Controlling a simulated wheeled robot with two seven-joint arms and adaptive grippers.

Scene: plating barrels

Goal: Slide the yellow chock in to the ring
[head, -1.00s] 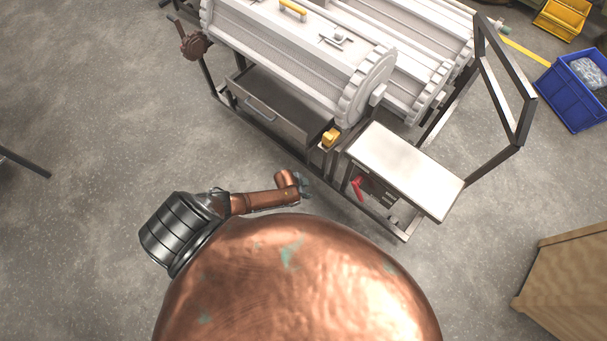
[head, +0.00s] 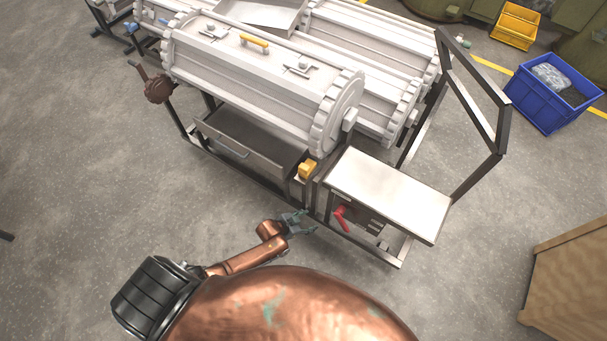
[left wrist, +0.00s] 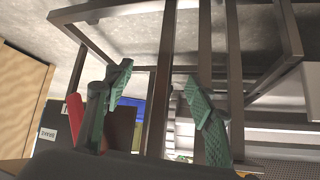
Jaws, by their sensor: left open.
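The yellow chock (head: 307,169) sits low on the stand's frame, below the right end of the white barrel and just left of the steel-topped box. The toothed end ring (head: 340,112) is at the barrel's right end, above the chock. My left gripper (head: 305,224) is open and empty, in front of the stand and below the chock, apart from it. In the left wrist view the left gripper's two green fingers (left wrist: 160,115) are spread, with dark frame bars beyond them. My right gripper is not in view.
The steel-topped box (head: 390,190) with a red handle (head: 341,216) stands right of the chock. A drawer (head: 245,140) hangs below the barrel. A tall dark frame (head: 475,100) rises at right.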

